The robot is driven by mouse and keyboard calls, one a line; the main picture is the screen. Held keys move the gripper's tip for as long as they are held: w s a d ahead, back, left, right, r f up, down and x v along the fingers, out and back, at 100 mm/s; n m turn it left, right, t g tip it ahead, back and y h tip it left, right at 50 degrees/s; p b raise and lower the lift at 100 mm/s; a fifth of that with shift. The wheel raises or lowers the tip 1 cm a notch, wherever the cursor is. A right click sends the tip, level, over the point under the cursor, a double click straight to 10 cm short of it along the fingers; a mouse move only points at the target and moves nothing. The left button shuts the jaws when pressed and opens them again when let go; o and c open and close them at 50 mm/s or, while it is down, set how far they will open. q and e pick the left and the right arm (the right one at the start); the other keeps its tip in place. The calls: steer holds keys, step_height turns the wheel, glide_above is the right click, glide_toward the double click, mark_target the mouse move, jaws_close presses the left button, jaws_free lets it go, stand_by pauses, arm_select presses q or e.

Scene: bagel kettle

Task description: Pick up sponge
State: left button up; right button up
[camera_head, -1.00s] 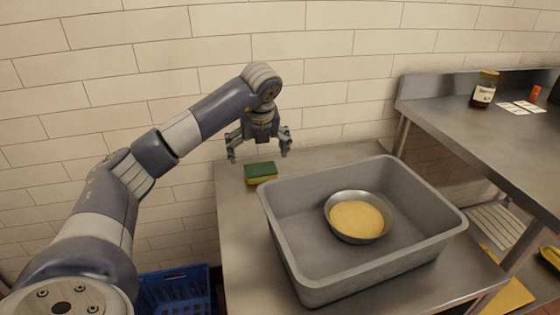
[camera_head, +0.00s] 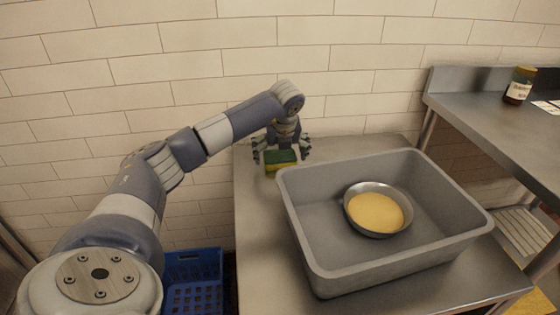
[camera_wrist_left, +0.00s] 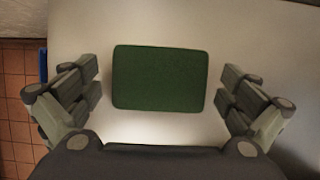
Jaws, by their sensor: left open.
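The sponge (camera_head: 281,161) has a green top and a yellow lower layer and lies on the metal table, left of the grey tub. My left gripper (camera_head: 282,155) is open and low over the sponge, pointing down, with a finger on either side. In the left wrist view the sponge's green top (camera_wrist_left: 160,78) sits between the open fingers (camera_wrist_left: 160,95), with a gap on each side. Whether the fingertips touch the table cannot be told. My right gripper is not in view.
A grey tub (camera_head: 315,240) stands right of the sponge and holds a metal bowl (camera_head: 377,208) with yellow contents. The metal table (camera_head: 262,230) is bare left of the tub. A tiled wall is behind. A blue crate (camera_head: 193,280) is below left; a shelf with a jar (camera_head: 520,86) is at right.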

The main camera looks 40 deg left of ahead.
mark_target(280, 155)
arm_select(q)
steer(key=shift+f, duration=0.2)
steer(key=c, duration=0.7)
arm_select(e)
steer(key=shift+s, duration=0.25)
arm_select(q)
steer(key=shift+r, duration=0.15)
steer(key=shift+w+r, duration=0.1)
steer(key=shift+r, duration=0.25)
step_height(280, 155, up, 9)
steer(key=shift+r+p, duration=0.1)
steer(key=shift+p, duration=0.55)
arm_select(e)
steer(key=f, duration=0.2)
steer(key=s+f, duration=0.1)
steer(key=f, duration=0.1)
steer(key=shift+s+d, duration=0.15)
